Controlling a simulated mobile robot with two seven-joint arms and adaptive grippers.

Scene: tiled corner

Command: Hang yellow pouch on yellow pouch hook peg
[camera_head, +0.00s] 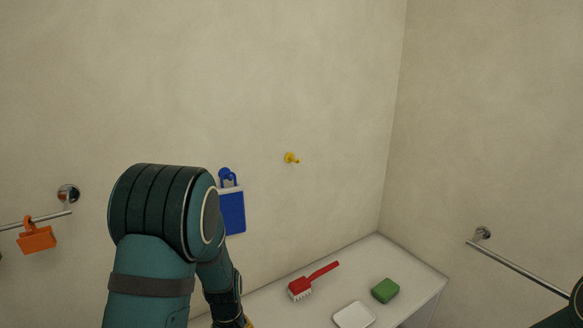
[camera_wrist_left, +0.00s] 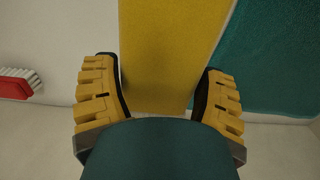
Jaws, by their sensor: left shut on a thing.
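The yellow hook peg (camera_head: 291,158) sticks out of the back wall and is bare. The yellow pouch (camera_wrist_left: 170,50) fills the top middle of the left wrist view, between the two yellow-padded fingers of my left gripper (camera_wrist_left: 160,82), which is shut on it. Only part of the pouch shows; its loop cannot be made out. In the head view my left arm hides most of the gripper, which is low at the bottom edge, below and left of the peg. My right gripper is out of view.
A blue pouch (camera_head: 232,212) hangs on a blue peg (camera_head: 225,173). An orange pouch (camera_head: 37,238) hangs on the left rail. A red brush (camera_head: 322,271), a green block (camera_head: 385,290) and a white dish (camera_head: 354,315) sit on the ledge (camera_head: 409,255). A right-hand rail (camera_head: 520,270) juts out. The wall around the yellow peg is clear.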

